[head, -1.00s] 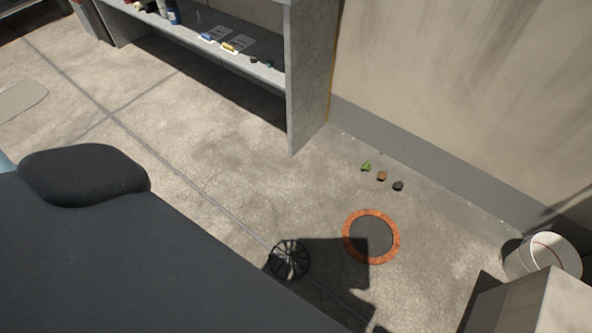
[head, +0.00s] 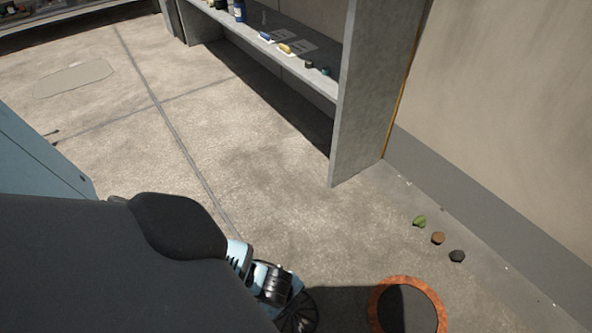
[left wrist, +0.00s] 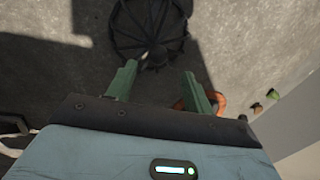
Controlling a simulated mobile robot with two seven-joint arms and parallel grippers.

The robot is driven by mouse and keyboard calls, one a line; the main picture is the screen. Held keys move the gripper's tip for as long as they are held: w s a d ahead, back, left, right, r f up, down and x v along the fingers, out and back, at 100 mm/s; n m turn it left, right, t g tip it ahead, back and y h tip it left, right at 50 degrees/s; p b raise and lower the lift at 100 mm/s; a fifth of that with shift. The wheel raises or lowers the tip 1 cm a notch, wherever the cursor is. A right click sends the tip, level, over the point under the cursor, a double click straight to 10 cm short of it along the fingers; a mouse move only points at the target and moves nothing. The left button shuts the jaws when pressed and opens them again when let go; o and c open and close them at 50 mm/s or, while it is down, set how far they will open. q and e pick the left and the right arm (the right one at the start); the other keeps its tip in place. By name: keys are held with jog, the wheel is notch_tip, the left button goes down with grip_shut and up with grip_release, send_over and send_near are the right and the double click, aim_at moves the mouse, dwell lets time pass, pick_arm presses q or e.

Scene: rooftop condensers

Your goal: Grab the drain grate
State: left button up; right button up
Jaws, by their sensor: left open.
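The drain grate is a round black spoked piece on the floor. In the head view the grate (head: 300,312) shows at the bottom edge, partly hidden behind my left arm. In the left wrist view the grate (left wrist: 148,28) lies just beyond the fingertips of my left gripper (left wrist: 162,78). The two green fingers are apart with nothing between them but floor and the near edge of the grate in line with them. I cannot tell how high the fingers are above it. My right gripper is not in view.
An orange-rimmed round drain opening (head: 375,307) lies right of the grate. A leaf (head: 419,221), a brown stone (head: 438,238) and a dark stone (head: 457,256) lie near the wall. A grey shelf unit (head: 372,95) stands behind. Open floor (head: 250,150) lies between.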

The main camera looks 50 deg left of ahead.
pick_arm(q)
jog(key=shift+f, duration=0.15)
jog(key=shift+w+f+b, duration=0.25)
jog(key=shift+f+b, duration=0.5)
jog(key=shift+f, duration=0.35)
jog(key=f+b, duration=0.2)
jog(key=f, duration=0.1)
jog(key=f+b, duration=0.1)
jog(key=shift+w+a+f+b, duration=0.15)
jog(key=shift+w+a+b, duration=0.05)
jog(key=shift+w+b, duration=0.1)
jog(key=shift+f, duration=0.45)
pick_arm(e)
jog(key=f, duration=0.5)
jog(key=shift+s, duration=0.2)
pick_arm(q)
jog(key=shift+r, duration=0.1)
jog(key=shift+c, duration=0.9)
grip_shut()
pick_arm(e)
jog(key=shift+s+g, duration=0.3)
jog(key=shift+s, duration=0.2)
